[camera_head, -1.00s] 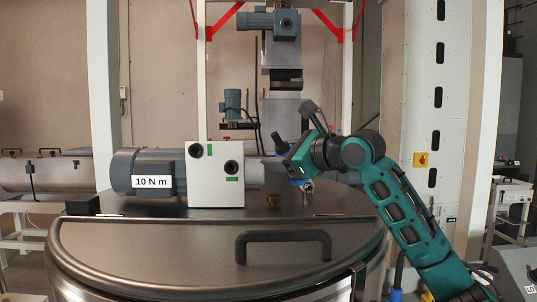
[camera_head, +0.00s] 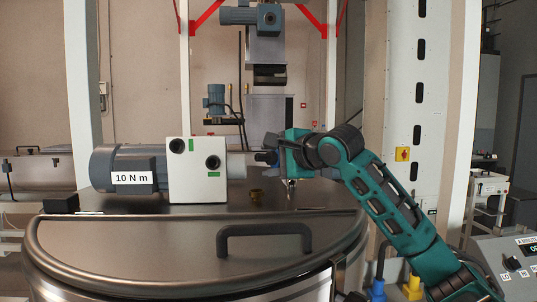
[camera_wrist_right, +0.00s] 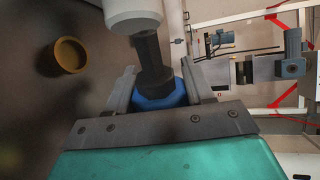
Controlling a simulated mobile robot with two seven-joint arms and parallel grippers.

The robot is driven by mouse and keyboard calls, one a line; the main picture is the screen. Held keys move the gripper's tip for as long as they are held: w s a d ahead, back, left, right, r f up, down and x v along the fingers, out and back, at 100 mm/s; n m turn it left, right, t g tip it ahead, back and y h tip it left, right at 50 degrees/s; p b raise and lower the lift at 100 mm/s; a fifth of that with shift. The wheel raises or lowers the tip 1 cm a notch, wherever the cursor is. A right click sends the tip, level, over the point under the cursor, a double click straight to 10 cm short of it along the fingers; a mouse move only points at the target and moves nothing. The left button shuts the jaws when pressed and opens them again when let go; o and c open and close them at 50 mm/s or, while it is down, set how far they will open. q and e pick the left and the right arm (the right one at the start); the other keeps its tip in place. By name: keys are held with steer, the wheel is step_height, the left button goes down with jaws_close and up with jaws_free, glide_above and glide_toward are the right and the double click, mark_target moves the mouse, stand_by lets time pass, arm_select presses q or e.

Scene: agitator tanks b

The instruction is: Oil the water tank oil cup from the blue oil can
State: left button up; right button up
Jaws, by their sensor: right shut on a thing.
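My right gripper (camera_head: 272,155) is over the dark tank lid, beside the right end of the grey motor unit. It is shut on the blue oil can (camera_wrist_right: 158,97), which shows between its two fingers in the right wrist view; a dark part in front of it hides some of it. In the head view a bit of the can (camera_head: 265,157) shows at the fingers. A small brass cup (camera_head: 257,196) stands on the lid, below and left of the gripper. It also shows in the right wrist view (camera_wrist_right: 68,55), apart from the can. My left gripper is out of view.
The motor unit (camera_head: 195,170), labelled 10 N m, lies across the lid with its white flange close to the gripper. A black handle (camera_head: 264,232) rises from the lid's front. A blue object (camera_head: 377,290) and a yellow object (camera_head: 412,288) stand at lower right.

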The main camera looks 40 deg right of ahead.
steer(key=shift+f+n+h, duration=0.25)
steer(key=shift+n+h, duration=0.05)
steer(key=shift+n, duration=0.3)
steer(key=shift+d, duration=0.1)
steer(key=shift+r+n+h, duration=0.5)
steer(key=shift+r+n, duration=0.1)
steer(key=shift+n, duration=0.5)
steer(key=shift+r+n, duration=0.2)
steer(key=shift+n, duration=0.2)
